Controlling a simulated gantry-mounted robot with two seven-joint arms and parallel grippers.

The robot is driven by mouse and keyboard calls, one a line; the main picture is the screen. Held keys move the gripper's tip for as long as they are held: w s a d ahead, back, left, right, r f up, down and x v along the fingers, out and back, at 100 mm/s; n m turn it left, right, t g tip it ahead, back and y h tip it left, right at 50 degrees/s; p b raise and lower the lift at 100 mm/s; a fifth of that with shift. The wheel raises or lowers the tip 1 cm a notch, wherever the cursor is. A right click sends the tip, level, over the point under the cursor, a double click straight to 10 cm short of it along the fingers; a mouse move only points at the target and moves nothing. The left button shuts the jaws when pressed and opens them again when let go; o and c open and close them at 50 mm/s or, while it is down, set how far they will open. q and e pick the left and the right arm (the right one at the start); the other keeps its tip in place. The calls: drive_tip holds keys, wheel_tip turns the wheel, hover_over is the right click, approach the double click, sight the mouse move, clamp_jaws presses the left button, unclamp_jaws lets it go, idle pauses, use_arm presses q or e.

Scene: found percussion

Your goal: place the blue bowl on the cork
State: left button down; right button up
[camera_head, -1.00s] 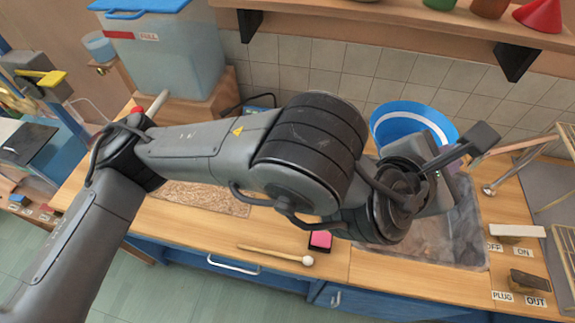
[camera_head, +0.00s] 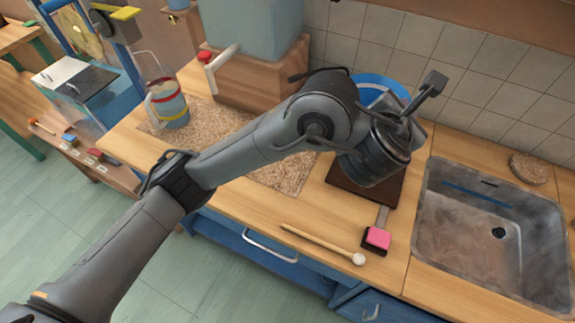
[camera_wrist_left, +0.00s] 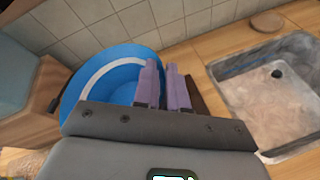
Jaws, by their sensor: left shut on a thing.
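The blue bowl (camera_head: 378,84) has a pale band and shows partly behind my left arm in the head view. In the wrist view the bowl (camera_wrist_left: 110,75) is large and tilted, left of and against the fingers. My left gripper (camera_wrist_left: 164,88) is shut on its rim; in the head view the wrist hides the fingers. A round, speckled brown cork disc (camera_head: 530,168) lies flat behind the sink, with nothing on it; it also shows in the wrist view (camera_wrist_left: 267,22). My right gripper is not in view.
The sink (camera_head: 490,230) lies right of the bowl. A dark brown board (camera_head: 345,178) is below my wrist. A pink sponge (camera_head: 378,238) and a beater (camera_head: 322,243) lie at the front. A speckled mat (camera_head: 280,175) bears a jug (camera_head: 168,105). A tiled wall stands behind.

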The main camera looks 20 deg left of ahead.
use_arm(q)
drive_tip(key=w+a+f+n+y+b, duration=0.3)
drive_tip(key=w+a+f+y+b, duration=0.1)
drive_tip(key=a+f, duration=0.45)
drive_tip(key=shift+t, duration=0.3)
drive_tip(key=s+a+f+b, duration=0.1)
drive_tip(key=a+f+b, duration=0.1)
drive_tip(key=a+f, duration=0.1)
drive_tip(key=s+a+f+b, duration=0.2)
drive_tip(key=a+f, duration=0.1)
drive_tip(key=f, duration=0.1)
drive_tip(key=s+a+f+b, duration=0.1)
drive_tip(key=a+f+b, duration=0.1)
drive_tip(key=a+f, duration=0.1)
drive_tip(key=shift+s+a+f, duration=0.2)
drive_tip(key=shift+s+f, duration=0.15)
drive_tip(key=shift+f, duration=0.3)
drive_tip(key=c, duration=1.2)
unclamp_jaws()
drive_tip(key=shift+o, duration=0.2)
drive_tip(key=shift+r, duration=0.1)
